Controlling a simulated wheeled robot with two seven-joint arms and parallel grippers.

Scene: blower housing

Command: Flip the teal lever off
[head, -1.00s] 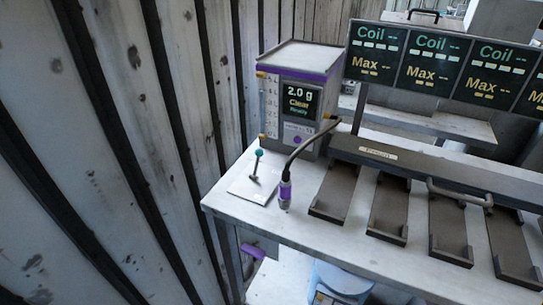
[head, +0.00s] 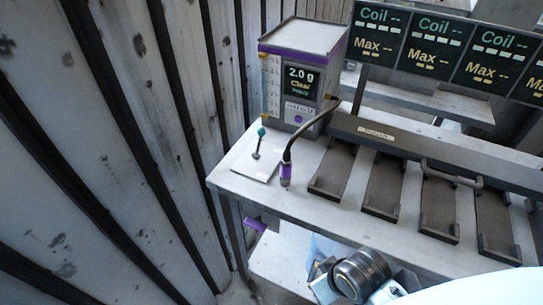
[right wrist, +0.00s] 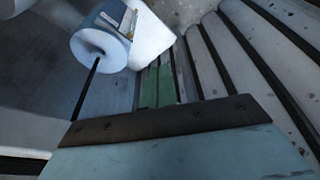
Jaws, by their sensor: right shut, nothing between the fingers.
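The teal lever (head: 261,133) has a round teal knob on a thin dark stem. It stands on a pale square plate (head: 245,166) at the near left corner of the bench, leaning slightly to the right at its top. My right arm comes in at the bottom right of the head view. Its gripper (head: 321,280) shows only in part, shut and empty, below the bench's front edge and well apart from the lever. The right wrist view does not show the lever. My left gripper is not in view.
A black cable with a purple-banded plug (head: 285,172) is just right of the plate. Dark trays (head: 335,168) line the bench. A ribbed wall (head: 110,150) is at left.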

